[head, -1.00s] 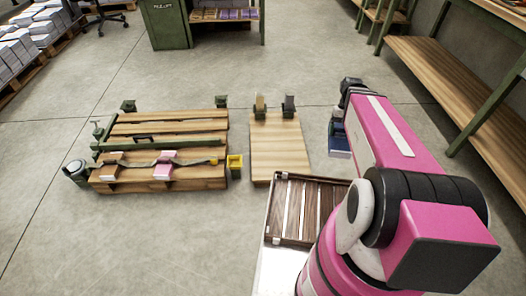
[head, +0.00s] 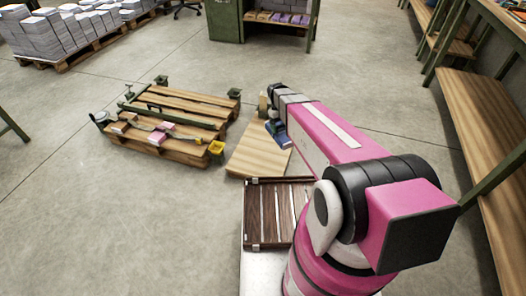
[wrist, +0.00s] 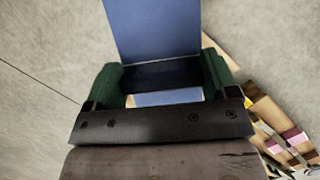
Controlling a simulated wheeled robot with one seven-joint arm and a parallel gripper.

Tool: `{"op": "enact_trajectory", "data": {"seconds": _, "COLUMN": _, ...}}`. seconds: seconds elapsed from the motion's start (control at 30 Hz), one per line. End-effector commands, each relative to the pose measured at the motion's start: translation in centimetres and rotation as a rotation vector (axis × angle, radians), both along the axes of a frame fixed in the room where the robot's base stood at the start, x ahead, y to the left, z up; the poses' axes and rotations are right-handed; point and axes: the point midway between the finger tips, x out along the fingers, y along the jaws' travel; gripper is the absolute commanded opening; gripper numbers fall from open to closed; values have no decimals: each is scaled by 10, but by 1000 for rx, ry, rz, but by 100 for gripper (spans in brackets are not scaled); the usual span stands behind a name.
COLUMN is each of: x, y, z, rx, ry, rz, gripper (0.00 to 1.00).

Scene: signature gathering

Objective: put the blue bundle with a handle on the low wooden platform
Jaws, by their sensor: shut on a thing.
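The blue bundle (wrist: 155,28) hangs in my gripper (wrist: 161,76), whose green fingers are shut on its dark handle in the wrist view. In the head view the blue bundle (head: 278,134) shows at the end of my arm, in front of the right part of the low wooden platform (head: 254,155). It appears to be above the board, but I cannot tell how high. A pale strip of wood shows beside the right finger in the wrist view. My arm hides the platform's far right corner and most of the gripper in the head view.
A slatted pallet (head: 190,103) with pink-and-white bundles and a green bar stands left of the platform. A dark slatted tray (head: 262,195) lies in front, near my base. A long wooden bench (head: 490,115) runs along the right.

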Motion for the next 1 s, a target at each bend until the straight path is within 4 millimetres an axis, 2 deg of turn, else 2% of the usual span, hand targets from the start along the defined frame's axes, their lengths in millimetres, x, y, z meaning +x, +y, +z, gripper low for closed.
{"op": "enact_trajectory", "data": {"seconds": 0.03, "x": 30, "y": 18, "z": -24, "rx": -2, "ry": 0, "rz": 71, "gripper": 42}}
{"op": "enact_trajectory", "data": {"seconds": 0.2, "x": 83, "y": 69, "z": -84, "rx": -6, "ry": 1, "rz": 305, "gripper": 42}}
{"op": "enact_trajectory", "data": {"seconds": 0.3, "x": 110, "y": 101, "z": -119, "rx": -8, "ry": 5, "rz": 439, "gripper": 42}}
{"op": "enact_trajectory", "data": {"seconds": 0.5, "x": 144, "y": 153, "z": -175, "rx": -14, "ry": 16, "rz": 648, "gripper": 42}}
{"op": "enact_trajectory", "data": {"seconds": 0.6, "x": 152, "y": 168, "z": -191, "rx": -16, "ry": 21, "rz": 711, "gripper": 42}}
{"op": "enact_trajectory", "data": {"seconds": 0.73, "x": 154, "y": 176, "z": -201, "rx": -17, "ry": 24, "rz": 753, "gripper": 42}}
{"op": "enact_trajectory", "data": {"seconds": 0.87, "x": 141, "y": 169, "z": -211, "rx": -17, "ry": 26, "rz": 761, "gripper": 42}}
{"op": "enact_trajectory", "data": {"seconds": 1.0, "x": 118, "y": 152, "z": -226, "rx": -17, "ry": 27, "rz": 759, "gripper": 42}}
